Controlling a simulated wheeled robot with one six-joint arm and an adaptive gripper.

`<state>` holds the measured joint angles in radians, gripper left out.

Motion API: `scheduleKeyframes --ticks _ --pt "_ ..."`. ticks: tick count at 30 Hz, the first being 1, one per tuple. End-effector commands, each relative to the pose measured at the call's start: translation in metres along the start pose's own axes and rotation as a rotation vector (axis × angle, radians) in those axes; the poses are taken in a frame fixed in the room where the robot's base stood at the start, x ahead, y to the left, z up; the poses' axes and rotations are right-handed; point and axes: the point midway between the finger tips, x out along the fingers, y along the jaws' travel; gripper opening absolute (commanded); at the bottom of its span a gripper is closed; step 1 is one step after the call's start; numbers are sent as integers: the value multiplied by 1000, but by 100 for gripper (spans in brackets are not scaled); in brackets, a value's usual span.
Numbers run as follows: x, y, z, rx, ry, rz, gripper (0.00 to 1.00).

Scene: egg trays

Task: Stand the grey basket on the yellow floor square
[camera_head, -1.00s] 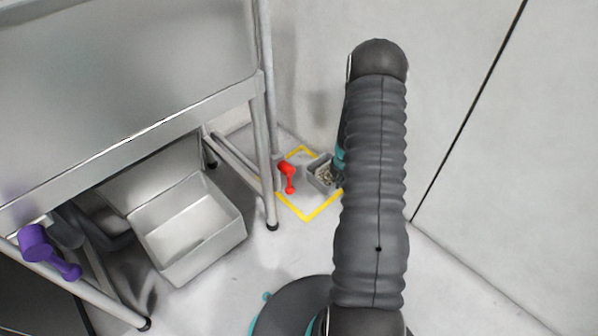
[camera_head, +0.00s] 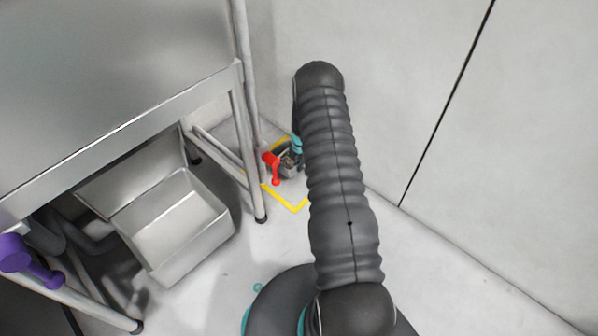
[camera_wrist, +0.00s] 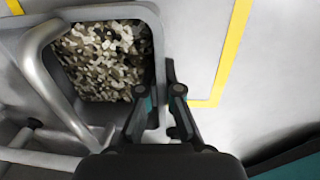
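The grey basket (camera_head: 291,174) with mottled camouflage-like contents is at the far part of the yellow floor square (camera_head: 294,208). It shows close up in the wrist view, with its rim (camera_wrist: 105,12) around the contents. My gripper (camera_wrist: 163,92) has its fingers on either side of the basket's right wall and looks shut on it. The yellow outline (camera_wrist: 231,50) runs to the right of the basket in the wrist view. I cannot tell whether the basket's bottom touches the floor. My arm hides part of the square in the head view.
A red object (camera_head: 272,167) is just left of the basket. A metal table (camera_head: 262,200) stands close on the left, with a metal bin (camera_head: 190,225) below it and a purple object (camera_head: 28,262). Walls close off the back and right. Floor at lower right is clear.

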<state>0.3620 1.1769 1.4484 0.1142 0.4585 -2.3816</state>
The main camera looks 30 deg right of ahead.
Motion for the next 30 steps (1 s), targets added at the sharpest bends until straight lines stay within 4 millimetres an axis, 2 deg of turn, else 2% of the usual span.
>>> scheduleKeyframes --ticks 6,19,23,30 --pt "30 -3 0 0 0 -1 0" --pt "36 -4 0 0 0 0 0" --pt "35 -4 0 0 0 -1 31" --pt "35 -4 0 0 1 -1 31"
